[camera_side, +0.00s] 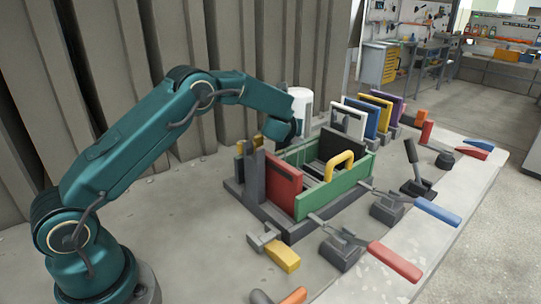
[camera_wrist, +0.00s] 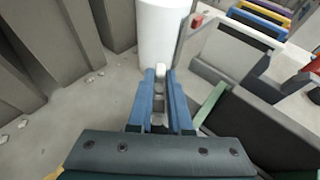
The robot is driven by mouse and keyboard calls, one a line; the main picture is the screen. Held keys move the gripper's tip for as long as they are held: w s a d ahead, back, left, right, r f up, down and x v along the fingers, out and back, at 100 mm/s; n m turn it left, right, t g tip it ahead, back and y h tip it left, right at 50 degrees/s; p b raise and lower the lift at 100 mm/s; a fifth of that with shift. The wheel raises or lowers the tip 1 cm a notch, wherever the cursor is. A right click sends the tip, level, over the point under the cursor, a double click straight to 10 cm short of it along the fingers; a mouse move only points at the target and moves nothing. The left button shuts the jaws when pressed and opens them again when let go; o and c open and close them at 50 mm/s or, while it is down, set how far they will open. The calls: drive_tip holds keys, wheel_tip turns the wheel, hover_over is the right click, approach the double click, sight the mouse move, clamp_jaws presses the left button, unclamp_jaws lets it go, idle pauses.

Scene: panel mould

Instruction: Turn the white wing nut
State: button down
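My gripper's two blue fingers (camera_wrist: 161,98) point forward in the wrist view, with a narrow gap between them. A small pale piece (camera_wrist: 160,70), which looks like the white wing nut, shows between the fingertips. I cannot tell whether the fingers touch it. In the side view my wrist (camera_side: 280,129) is lowered at the far left side of the green mould frame (camera_side: 330,197). The fingertips and the wing nut are hidden there behind the wrist and the mould.
A white cylinder (camera_side: 301,104) stands close behind my gripper, and also shows ahead in the wrist view (camera_wrist: 162,32). Red (camera_side: 284,184), white (camera_side: 348,118), blue and yellow panels stand upright nearby. Toggle clamps with red (camera_side: 395,262) and blue handles line the front.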

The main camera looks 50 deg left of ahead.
drive_tip(key=shift+f, duration=0.1)
drive_tip(key=shift+a+m+t+h, duration=0.1)
drive_tip(key=shift+m+t+h, duration=0.5)
drive_tip(key=shift+m+h, duration=0.4)
drive_tip(key=shift+f+m+h, duration=0.1)
drive_tip(key=shift+m+h, duration=0.4)
drive_tip(key=shift+h, duration=0.1)
drive_tip(key=c, duration=0.8)
unclamp_jaws()
drive_tip(key=shift+c, duration=0.2)
